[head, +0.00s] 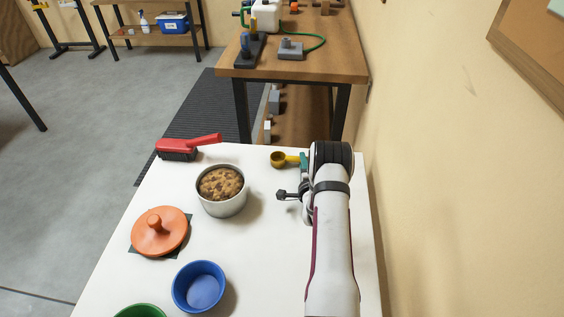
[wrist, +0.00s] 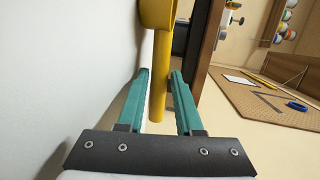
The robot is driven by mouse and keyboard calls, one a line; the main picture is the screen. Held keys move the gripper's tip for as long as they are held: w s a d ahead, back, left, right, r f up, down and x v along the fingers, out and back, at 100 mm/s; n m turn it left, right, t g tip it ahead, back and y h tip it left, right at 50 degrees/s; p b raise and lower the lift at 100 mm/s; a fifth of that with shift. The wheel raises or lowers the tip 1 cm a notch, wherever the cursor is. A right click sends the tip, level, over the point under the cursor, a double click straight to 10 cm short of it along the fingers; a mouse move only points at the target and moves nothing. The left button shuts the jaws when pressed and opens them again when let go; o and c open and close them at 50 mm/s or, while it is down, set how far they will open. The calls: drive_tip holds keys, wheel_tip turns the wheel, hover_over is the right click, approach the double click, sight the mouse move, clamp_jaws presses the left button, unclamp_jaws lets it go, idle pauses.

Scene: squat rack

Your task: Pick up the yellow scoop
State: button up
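The yellow scoop (head: 281,159) is at the far right of the white table, its round bowl to the left and its handle pointing right to my gripper (head: 304,161). In the wrist view the yellow handle (wrist: 158,85) runs between the two green fingers of my gripper (wrist: 160,76). The fingers look open, with narrow gaps beside the handle near its end. Contact at the tips is hard to tell. The bowl is cut off at the top of the wrist view. My wrist hides part of the handle in the head view.
On the white table (head: 263,254) are a red brush (head: 188,148), a tin with a brown cake (head: 222,190), an orange lid (head: 160,231), a blue bowl (head: 199,287) and a green bowl (head: 140,311). A wall (head: 450,200) stands close on the right. A wooden workbench (head: 335,62) stands behind.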

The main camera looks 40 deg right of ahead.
clamp_jaws()
idle(1.4)
